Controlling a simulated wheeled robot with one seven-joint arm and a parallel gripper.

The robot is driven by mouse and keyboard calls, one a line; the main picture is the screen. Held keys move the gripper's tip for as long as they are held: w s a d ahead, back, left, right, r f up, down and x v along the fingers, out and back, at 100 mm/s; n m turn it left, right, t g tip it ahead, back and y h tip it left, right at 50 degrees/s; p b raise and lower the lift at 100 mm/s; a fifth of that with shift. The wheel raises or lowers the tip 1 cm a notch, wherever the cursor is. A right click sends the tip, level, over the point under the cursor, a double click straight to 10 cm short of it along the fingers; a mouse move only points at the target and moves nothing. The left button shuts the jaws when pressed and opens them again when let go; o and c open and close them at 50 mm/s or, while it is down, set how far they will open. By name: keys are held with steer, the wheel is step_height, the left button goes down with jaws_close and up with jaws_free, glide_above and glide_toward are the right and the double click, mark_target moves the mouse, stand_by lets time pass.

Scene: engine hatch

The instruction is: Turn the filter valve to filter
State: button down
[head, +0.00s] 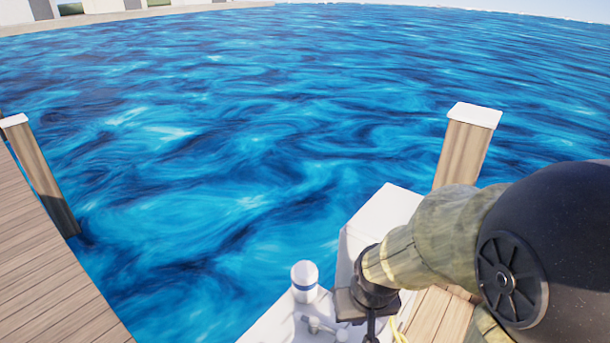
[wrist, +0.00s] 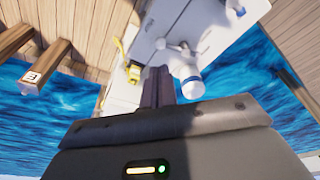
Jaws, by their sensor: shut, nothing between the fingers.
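In the head view my gripper (head: 371,329) points down just right of the fitting. I cannot tell whether the fingers touch it.
A white box-like housing (head: 385,215) stands behind my gripper. Yellow items (wrist: 121,50) lie left of the fingers in the wrist view. Another white and blue part (wrist: 235,8) is farther off. Wooden dock posts (head: 468,145) and planks (head: 45,265) border open water.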

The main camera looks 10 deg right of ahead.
mark_target(322, 327)
steer(key=w+d+f+m+g+b, duration=0.1)
steer(key=w+d+f+m+b, duration=0.1)
steer(key=w, duration=0.3)
steer(key=w+d+f+m+g+y+b, duration=0.1)
steer(key=w+d+f+m+g+b, duration=0.1)
steer(key=w+d+f+m, duration=0.1)
steer(key=w+d+f+m+g+y+b, duration=0.1)
steer(key=w+d+f+m+g+b, duration=0.1)
steer(key=w+f, duration=0.4)
steer(key=w+d+m, duration=0.1)
steer(key=w+m, duration=0.1)
steer(key=w, duration=0.1)
steer(key=shift+f, duration=0.15)
steer(key=shift+w, duration=0.1)
steer(key=shift+f, duration=0.1)
steer(key=x, duration=0.9)
steer(key=shift+a+f, duration=0.2)
steer(key=shift+f, duration=0.1)
steer(key=shift+s+a+f+p, duration=0.2)
steer(key=shift+s+a+p, duration=0.1)
steer(key=shift+s+a, duration=0.45)
steer(key=shift+s+a+f+p, duration=0.2)
steer(key=shift+s+a+p, duration=0.1)
steer(key=shift+s+a, duration=0.4)
steer(key=shift+s, duration=0.1)
